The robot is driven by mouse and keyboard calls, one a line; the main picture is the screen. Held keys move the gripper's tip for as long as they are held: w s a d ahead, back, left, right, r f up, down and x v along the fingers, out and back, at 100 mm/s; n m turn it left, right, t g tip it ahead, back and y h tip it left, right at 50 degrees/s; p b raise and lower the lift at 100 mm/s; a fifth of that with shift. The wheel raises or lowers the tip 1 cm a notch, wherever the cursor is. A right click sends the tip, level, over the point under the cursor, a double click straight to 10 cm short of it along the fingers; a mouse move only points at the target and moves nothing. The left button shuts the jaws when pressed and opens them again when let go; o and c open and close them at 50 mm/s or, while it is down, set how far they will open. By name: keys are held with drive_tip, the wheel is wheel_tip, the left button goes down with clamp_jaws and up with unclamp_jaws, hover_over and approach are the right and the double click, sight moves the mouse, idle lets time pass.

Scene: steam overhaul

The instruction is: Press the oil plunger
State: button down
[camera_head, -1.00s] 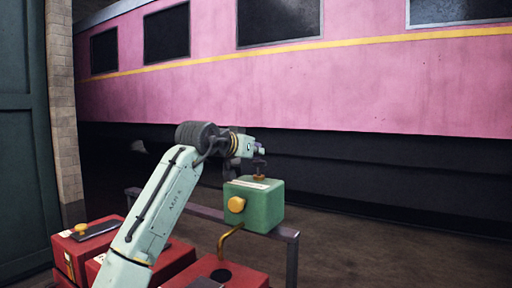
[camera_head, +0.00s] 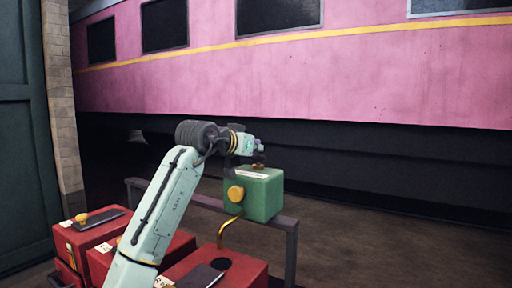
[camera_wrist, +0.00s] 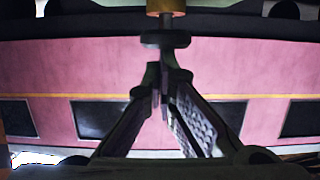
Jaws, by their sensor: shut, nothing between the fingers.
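The green oil box (camera_head: 262,198) stands on a grey rail, with a round yellow knob on its near side and a curved brass spout below. The plunger (camera_head: 258,167) rises from its top, showing a small brass collar. The wrist view appears upside down. There my gripper's fingers (camera_wrist: 160,88) are shut and empty, and the plunger (camera_wrist: 166,40), a dark cap on a brass stem, is at the top centre near the tips. I cannot tell whether they touch.
Several red boxes (camera_head: 232,274) stand below the arm at the front left. The grey rail (camera_head: 291,235) has a leg at the right. A pink train carriage (camera_head: 380,85) fills the background. Bare floor lies to the right.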

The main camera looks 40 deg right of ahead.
drive_tip(key=s+a+r, duration=0.3)
drive_tip(key=a+r, duration=0.3)
drive_tip(key=a, duration=0.3)
drive_tip(key=shift+s, duration=0.4)
idle(1.3)
wheel_tip(320, 180, up, 12)
drive_tip(key=s+a+m+t+h+p, duration=0.1)
drive_tip(key=s+a+t+h+p, duration=0.1)
drive_tip(key=s+p, duration=0.1)
drive_tip(key=w+d+f+g+y+p, duration=0.2)
drive_tip(key=w+f, duration=0.1)
drive_tip(key=f, duration=0.6)
drive_tip(key=shift+f+n, duration=0.3)
drive_tip(key=shift+n, duration=0.1)
